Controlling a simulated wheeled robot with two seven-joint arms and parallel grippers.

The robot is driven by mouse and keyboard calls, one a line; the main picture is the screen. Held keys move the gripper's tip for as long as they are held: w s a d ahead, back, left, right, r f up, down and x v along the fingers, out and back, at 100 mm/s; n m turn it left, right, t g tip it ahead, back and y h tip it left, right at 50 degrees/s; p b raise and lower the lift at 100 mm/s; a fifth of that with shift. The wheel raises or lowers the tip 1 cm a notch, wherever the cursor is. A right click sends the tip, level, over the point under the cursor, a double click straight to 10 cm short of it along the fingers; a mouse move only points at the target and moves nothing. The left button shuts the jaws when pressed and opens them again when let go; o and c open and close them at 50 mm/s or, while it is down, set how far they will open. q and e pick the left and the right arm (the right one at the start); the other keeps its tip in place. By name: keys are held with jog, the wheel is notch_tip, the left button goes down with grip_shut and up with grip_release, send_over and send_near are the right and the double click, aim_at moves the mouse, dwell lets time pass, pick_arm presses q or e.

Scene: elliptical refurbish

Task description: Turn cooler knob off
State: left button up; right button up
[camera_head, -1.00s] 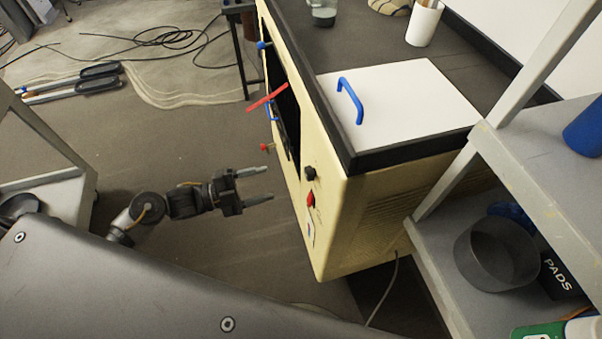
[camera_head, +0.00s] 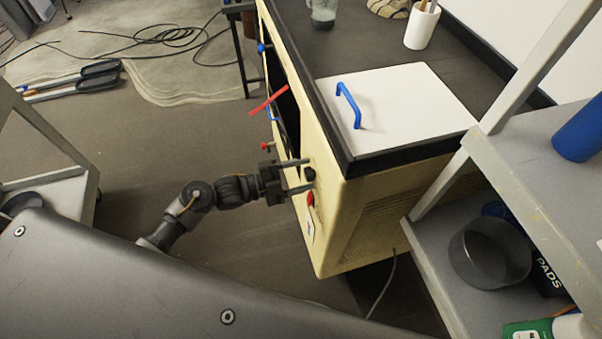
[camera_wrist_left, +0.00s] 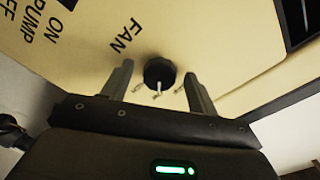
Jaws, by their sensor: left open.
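The cooler (camera_head: 345,225) is a cream cabinet with a dark top and a white lid. Its black knob (camera_head: 309,174) is on the front face, above a red part (camera_head: 311,199). In the left wrist view the black knob (camera_wrist_left: 158,72) sits on the cream panel, near the printed words FAN, ON, PUMP and a partly cut-off label. My left gripper (camera_head: 309,174) is open at the cooler's front. In the wrist view its fingers (camera_wrist_left: 158,80) stand on either side of the knob, with gaps between. My right gripper is not in view.
A grey shelf unit (camera_head: 490,150) with a dark round pot (camera_head: 490,254) stands on the right. A grey cart (camera_head: 55,165) is on the left. A red bar (camera_head: 268,100) sticks out from the cooler's front opening. A cable (camera_head: 383,290) runs down to the floor.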

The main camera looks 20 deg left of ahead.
pick_arm(q)
jog(key=c, duration=1)
jog(key=n+p, duration=0.4)
jog(key=n, duration=0.4)
jog(key=shift+n, duration=0.4)
dwell(0.3)
